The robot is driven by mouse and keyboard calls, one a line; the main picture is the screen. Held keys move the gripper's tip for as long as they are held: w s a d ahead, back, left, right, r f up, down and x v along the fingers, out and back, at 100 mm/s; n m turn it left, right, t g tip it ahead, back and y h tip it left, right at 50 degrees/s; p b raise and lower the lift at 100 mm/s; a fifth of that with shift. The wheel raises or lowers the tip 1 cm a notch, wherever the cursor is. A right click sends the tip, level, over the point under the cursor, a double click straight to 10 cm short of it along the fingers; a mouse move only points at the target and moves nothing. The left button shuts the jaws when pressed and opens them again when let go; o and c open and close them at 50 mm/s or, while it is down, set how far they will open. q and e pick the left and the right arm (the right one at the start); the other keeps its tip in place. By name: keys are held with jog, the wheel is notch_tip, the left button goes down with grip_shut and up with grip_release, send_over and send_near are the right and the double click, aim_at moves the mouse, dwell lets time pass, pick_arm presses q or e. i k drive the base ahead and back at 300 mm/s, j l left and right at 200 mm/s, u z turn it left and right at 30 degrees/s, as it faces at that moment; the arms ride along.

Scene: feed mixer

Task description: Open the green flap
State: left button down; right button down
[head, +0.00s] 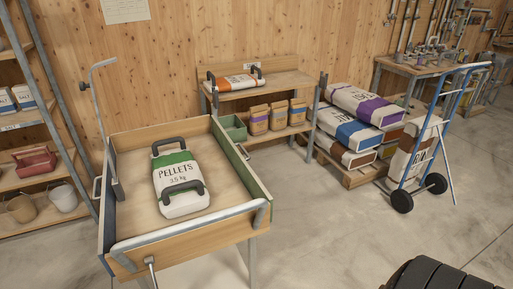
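A wooden tray table (130,160) with raised sides stands in front of me. Its right side wall (235,157) is a board that shows green on its outer face, and it stands upright; this looks like the green flap. A small handle sits near that wall (244,151). A white and green pellets bag (178,182) with two dark handles lies on the tray floor. A grey metal bar (190,227) runs along the tray's front edge.
A grey post (104,120) rises at the tray's left side. Behind stand a bench (265,88) with bags, stacked sacks on a pallet (350,178) and a blue hand truck (432,140). A dark ridged thing (440,275) is at bottom right. Floor right of the tray is clear.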

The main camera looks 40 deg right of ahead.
aim_at(255, 188)
jog(key=l, duration=1.45)
jog(key=k+l, duration=0.1)
jog(key=l, duration=1.3)
